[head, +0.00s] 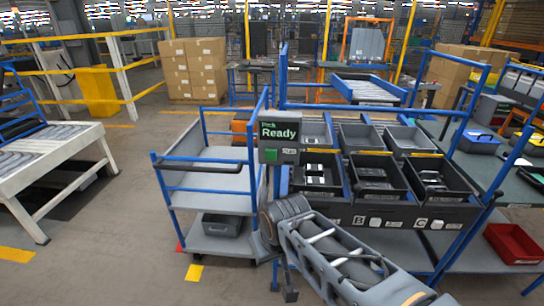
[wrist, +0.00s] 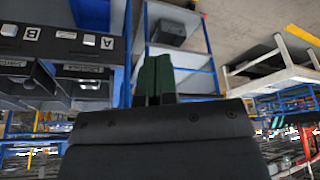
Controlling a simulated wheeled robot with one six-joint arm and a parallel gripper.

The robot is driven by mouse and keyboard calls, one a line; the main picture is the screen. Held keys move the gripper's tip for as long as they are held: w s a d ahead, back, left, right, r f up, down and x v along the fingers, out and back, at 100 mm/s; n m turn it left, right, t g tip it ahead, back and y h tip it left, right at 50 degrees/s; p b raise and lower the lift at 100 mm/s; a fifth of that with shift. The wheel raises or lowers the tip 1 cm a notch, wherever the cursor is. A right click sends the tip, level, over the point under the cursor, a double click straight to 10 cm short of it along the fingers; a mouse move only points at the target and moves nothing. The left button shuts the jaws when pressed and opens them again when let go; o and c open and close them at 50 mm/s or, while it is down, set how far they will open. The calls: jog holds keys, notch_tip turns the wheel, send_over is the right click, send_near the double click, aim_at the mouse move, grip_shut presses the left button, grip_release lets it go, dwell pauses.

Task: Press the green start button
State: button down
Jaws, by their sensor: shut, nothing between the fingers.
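A grey control box (head: 267,156) stands at the near left corner of the bin rack. Its dark screen (head: 280,131) reads "Pick Ready" in green and white. Below the screen are small patches, one of them pale; I cannot make out the green start button among them for certain. My gripper (wrist: 154,62) is shut and empty, its two dark green fingers side by side in the wrist view. The box cannot be made out in the wrist view. My arm reaches in front of the rack's lower part in the head view.
Black bins (head: 374,176) sit in the rack, with lettered labels along its front rail. A blue-framed grey cart (head: 208,203) stands left of the box. A roller conveyor (head: 41,152) is at far left. Open floor lies between conveyor and cart. A red bin (head: 515,243) is at right.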

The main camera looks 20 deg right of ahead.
aim_at(271, 155)
jog(key=w+d+m+t+y, duration=0.1)
jog(key=w+d+t, duration=0.2)
jog(key=w, duration=0.5)
jog(key=w+d+m+t+y+b, duration=0.1)
jog(key=w+d+t+y, duration=0.1)
jog(key=w+t, duration=0.3)
jog(key=w+d+m+t+y+b, duration=0.1)
jog(key=w+d+t, duration=0.3)
jog(key=w, duration=0.7)
jog(key=shift+w+d+m+y, duration=0.25)
jog(key=shift+d+m+y, duration=0.05)
jog(key=shift+d+m, duration=0.3)
jog(key=shift+w+d+p, duration=0.25)
jog(key=shift+w+d, duration=0.45)
jog(key=shift+w, duration=0.6)
jog(key=shift+w+d+p, duration=0.2)
jog(key=shift+w+d, duration=0.55)
jog(key=shift+w, duration=0.5)
jog(key=shift+w+d+p, duration=0.25)
jog(key=shift+w+d, duration=0.45)
jog(key=shift+w, duration=0.6)
jog(key=shift+r, duration=0.1)
